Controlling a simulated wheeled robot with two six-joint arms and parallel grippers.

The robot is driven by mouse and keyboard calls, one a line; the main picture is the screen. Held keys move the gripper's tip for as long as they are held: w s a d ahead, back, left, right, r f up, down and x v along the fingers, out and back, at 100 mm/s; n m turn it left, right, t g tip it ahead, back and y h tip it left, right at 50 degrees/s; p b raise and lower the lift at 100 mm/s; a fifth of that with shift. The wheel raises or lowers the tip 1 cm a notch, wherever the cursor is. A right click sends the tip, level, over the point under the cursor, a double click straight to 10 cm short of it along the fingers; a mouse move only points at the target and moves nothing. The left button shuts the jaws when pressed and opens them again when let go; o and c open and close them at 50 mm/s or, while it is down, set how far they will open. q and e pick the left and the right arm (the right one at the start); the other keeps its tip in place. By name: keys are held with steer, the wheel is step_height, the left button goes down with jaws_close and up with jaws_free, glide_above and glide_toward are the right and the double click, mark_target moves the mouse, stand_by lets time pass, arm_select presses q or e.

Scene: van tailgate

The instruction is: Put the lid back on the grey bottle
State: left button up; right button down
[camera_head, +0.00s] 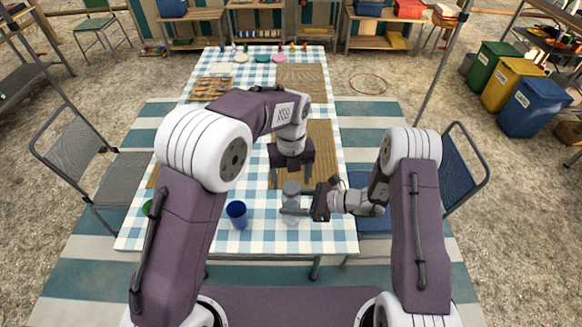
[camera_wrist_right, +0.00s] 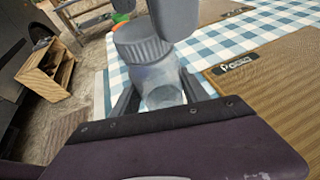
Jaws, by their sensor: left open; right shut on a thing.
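The bottle (camera_head: 292,215) stands upright near the table's front edge, with a clear, greyish body. My right gripper (camera_head: 294,203) is shut around its body from the right. In the right wrist view the bottle's body (camera_wrist_right: 160,78) shows between my right fingers (camera_wrist_right: 160,95). A grey ribbed lid (camera_wrist_right: 142,42) sits at the top of the bottle; it also shows in the head view (camera_head: 291,187). I cannot tell whether it is fully seated. My left gripper (camera_head: 291,180) is open, pointing down just above the lid, and its grey fingers show beside the lid in the wrist view.
A blue cup (camera_head: 237,213) stands left of the bottle. A green thing (camera_head: 147,208) is partly hidden behind my left arm. A brown woven mat (camera_head: 318,150) lies behind the bottle. Plates (camera_head: 262,59) and small items stand at the table's far end. Chairs flank the table.

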arm_select(q)
step_height(320, 180, up, 10)
steer(key=shift+r, duration=0.2)
arm_select(e)
steer(key=shift+c, duration=2.4)
jaws_free()
arm_select(q)
steer(key=shift+f, duration=0.1)
arm_select(e)
steer(key=v, duration=0.9)
